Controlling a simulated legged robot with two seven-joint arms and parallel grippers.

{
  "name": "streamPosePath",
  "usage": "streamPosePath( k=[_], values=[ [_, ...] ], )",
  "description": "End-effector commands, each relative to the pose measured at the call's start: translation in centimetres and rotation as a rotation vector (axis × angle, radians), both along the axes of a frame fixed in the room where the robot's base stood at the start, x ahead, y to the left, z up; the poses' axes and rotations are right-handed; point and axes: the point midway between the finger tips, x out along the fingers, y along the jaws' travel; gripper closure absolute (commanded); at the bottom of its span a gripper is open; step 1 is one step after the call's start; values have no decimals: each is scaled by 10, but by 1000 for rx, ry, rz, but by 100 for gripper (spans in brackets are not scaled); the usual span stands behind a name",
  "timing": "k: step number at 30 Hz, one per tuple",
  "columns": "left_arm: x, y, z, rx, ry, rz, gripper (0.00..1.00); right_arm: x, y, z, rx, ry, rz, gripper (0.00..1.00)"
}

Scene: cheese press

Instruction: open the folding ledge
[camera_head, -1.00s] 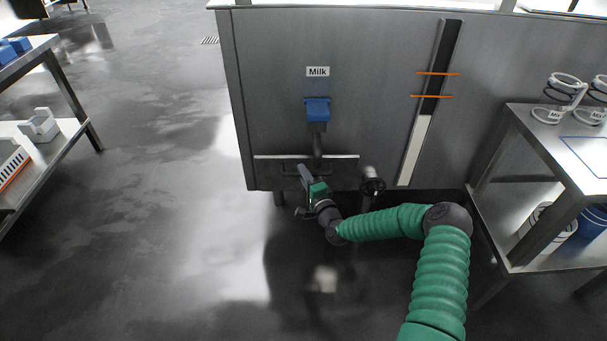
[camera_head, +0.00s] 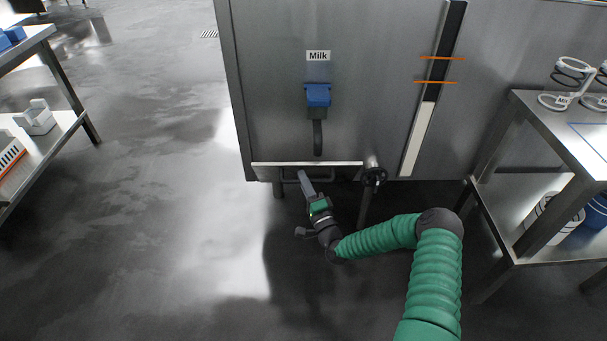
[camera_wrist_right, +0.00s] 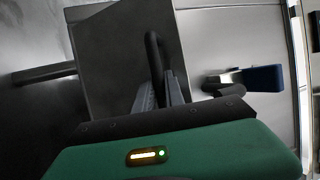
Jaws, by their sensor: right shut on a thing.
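The folding ledge (camera_head: 264,174) is a grey metal panel with a pale edge, low on the front of the milk tank, under the blue tap (camera_head: 318,97). A dark bar handle (camera_head: 326,180) runs across its front. My right gripper (camera_head: 304,174) reaches up from below and is shut on this handle. In the right wrist view the ledge (camera_wrist_right: 115,65) fills the middle left, and the fingers (camera_wrist_right: 160,92) close around the dark handle (camera_wrist_right: 152,47). The ledge's exact angle is hard to tell. My left gripper is not in view.
A side table (camera_head: 575,140) with ring holders stands at right, a shelf unit (camera_head: 45,150) at left. The floor at left is clear.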

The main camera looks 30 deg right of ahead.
Motion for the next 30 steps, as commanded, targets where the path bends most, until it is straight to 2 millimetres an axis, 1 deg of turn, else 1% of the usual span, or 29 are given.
streamPosePath(
  k=[1,8,13,17,21,25,27,30],
  values=[
    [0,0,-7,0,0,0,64,-5,3,-13,6,15,2,100],
    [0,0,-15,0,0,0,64,-28,17,-44,5,16,1,100],
    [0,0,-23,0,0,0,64,-41,25,-71,5,13,-1,100],
    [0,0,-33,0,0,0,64,-48,30,-95,6,12,1,100],
    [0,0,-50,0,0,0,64,-53,32,-121,5,11,-1,100],
    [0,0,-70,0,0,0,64,-55,33,-143,1,6,-1,100],
    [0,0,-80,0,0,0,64,-55,34,-154,-28,-43,0,100],
    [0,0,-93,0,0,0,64,-55,33,-165,-62,-99,-1,100]
  ],
)
